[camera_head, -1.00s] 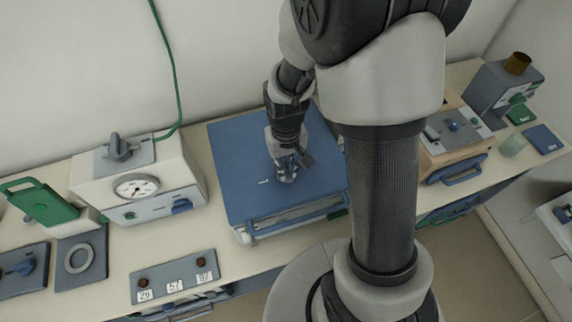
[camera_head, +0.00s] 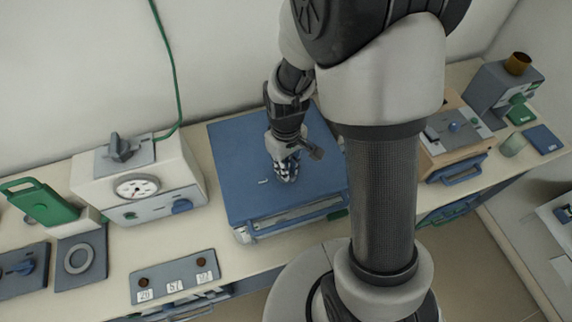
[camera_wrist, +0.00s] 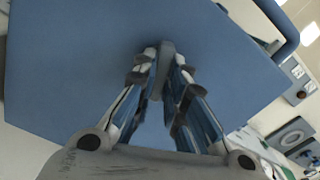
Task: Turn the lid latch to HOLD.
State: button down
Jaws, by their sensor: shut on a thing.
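The blue lid (camera_head: 235,165) of a box-shaped unit lies flat on the bench in the head view, and it fills most of the wrist view (camera_wrist: 70,70). My gripper (camera_head: 287,176) is low over the lid, pointing down. In the wrist view my gripper (camera_wrist: 165,62) has its fingers closed together on a small grey latch (camera_wrist: 166,50). The fingers hide most of the latch. A small white mark (camera_head: 263,182) shows on the lid, left of the gripper; its lettering is too small to read.
A white unit with a dial gauge (camera_head: 137,187) stands to the left of the blue lid. A panel with number labels (camera_head: 176,278) lies at the front left. A wooden-sided box (camera_head: 455,150) stands to the right, beyond my arm. The wall is close behind.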

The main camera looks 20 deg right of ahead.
jog(key=n, duration=1.3)
jog(key=shift+n, duration=0.3)
dwell(0.4)
jog(key=c, duration=1.6)
grip_release()
notch_tip(320, 180, up, 12)
jog(key=shift+r, duration=0.1)
